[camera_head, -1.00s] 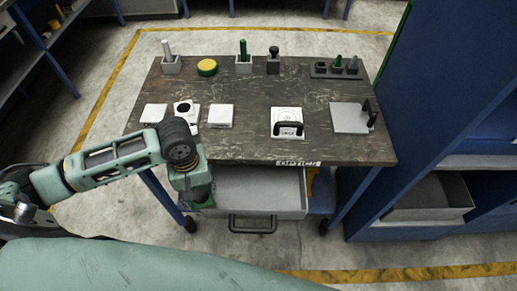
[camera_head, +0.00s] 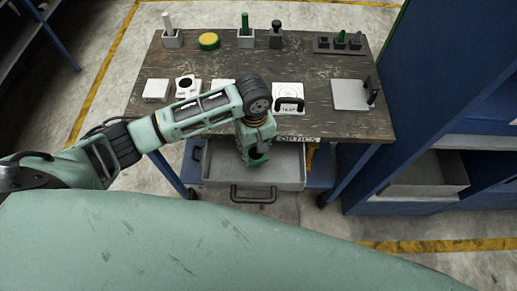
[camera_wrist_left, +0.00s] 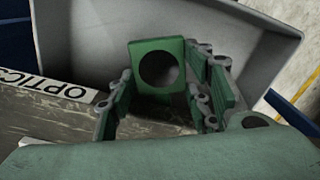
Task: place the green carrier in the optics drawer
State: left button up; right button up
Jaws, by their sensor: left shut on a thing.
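The green carrier is a square green block with a round dark hole; it shows in the left wrist view (camera_wrist_left: 141,86). My left gripper (camera_wrist_left: 163,80) is shut on it, with a finger on each side. In the head view the left gripper (camera_head: 257,152) points down over the open optics drawer (camera_head: 288,176), above its left-middle part. The drawer is a grey tray with a black handle, pulled out below the table front, and its visible floor looks bare. Whether the carrier touches the drawer floor I cannot tell. My right gripper is not in view.
The dark worn table (camera_head: 230,62) stands behind the drawer, its front edge bearing an "OPTIC" label (camera_wrist_left: 45,85). White blocks, a black-handled white block (camera_head: 288,90), a grey plate (camera_head: 350,95) and several small holders stand on it. A blue shelf (camera_head: 440,80) stands right.

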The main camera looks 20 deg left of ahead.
pick_arm(q)
jog(key=shift+w+d+r, duration=0.1)
jog(key=shift+w+d, duration=0.15)
jog(key=shift+d, duration=0.1)
jog(key=shift+w+d+f, duration=0.1)
jog(key=shift+d+f, duration=0.05)
jog(key=shift+f, duration=0.2)
notch_tip(320, 180, down, 2)
jog(key=shift+f+p, duration=0.2)
jog(key=shift+p, duration=0.2)
jog(key=shift+f, duration=0.3)
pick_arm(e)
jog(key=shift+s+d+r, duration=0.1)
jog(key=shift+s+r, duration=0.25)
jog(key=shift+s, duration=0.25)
pick_arm(q)
jog(key=shift+f, duration=0.1)
jog(key=shift+f, duration=0.5)
jog(key=o, duration=1.2)
jog(key=shift+r, duration=0.1)
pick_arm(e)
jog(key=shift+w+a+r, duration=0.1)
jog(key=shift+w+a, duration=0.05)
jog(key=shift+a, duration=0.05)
